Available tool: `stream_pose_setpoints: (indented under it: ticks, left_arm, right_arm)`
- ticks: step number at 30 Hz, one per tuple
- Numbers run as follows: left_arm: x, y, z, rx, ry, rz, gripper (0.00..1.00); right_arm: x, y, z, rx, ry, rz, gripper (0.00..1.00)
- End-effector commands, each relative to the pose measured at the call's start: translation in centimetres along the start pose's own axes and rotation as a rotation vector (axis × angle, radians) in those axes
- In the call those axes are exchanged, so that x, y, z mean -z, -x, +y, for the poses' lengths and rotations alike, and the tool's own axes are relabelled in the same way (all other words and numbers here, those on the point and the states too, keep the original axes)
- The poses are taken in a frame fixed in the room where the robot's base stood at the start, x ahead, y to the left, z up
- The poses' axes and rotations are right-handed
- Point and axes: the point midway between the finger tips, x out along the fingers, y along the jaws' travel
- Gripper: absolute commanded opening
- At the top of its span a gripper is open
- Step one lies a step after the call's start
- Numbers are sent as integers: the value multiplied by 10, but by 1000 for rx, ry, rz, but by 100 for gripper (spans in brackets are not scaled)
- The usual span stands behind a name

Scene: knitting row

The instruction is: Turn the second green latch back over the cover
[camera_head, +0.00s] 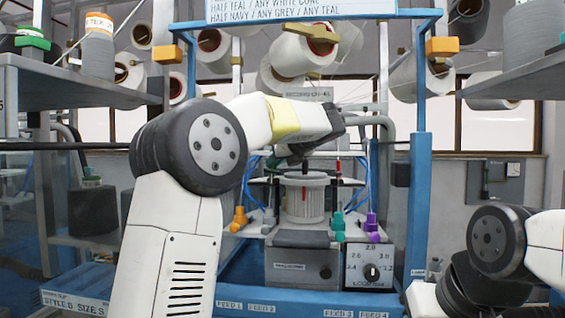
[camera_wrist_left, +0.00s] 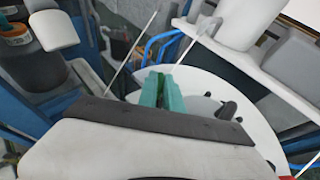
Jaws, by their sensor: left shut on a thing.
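My left gripper (camera_head: 292,162) reaches over the round head of the knitting machine (camera_head: 305,200) from above. In the left wrist view, my left gripper (camera_wrist_left: 163,92) is shut on a small green latch (camera_wrist_left: 160,84) at the rim of a pale round cover (camera_wrist_left: 205,85). Most of the latch is hidden between the teal fingertips, so I cannot tell exactly how it is turned. A dark knob or lever sits on the cover to the right of the fingers. The gripper's dark palm and white body hide the near part of the cover. My right gripper is out of view.
Orange (camera_head: 239,218), teal (camera_head: 338,225) and purple (camera_head: 372,228) parts stand around the machine's front. Blue posts (camera_head: 419,200) frame it on both sides. A dial box (camera_head: 370,266) is at front right. Yarn cones and shelves (camera_head: 85,80) flank the machine, and thin rods rise near the cover.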

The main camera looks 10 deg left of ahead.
Motion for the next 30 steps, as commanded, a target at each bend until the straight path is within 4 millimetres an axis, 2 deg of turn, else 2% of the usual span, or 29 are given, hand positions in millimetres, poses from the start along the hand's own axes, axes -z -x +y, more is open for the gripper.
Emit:
stream_pose_setpoints:
  ticks: [15,30]
  left_arm:
    - [0,0,-7,-292,122,0,0]
    - [0,0,-6,-353,146,0,0]
  right_arm:
    - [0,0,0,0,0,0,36]
    - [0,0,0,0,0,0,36]
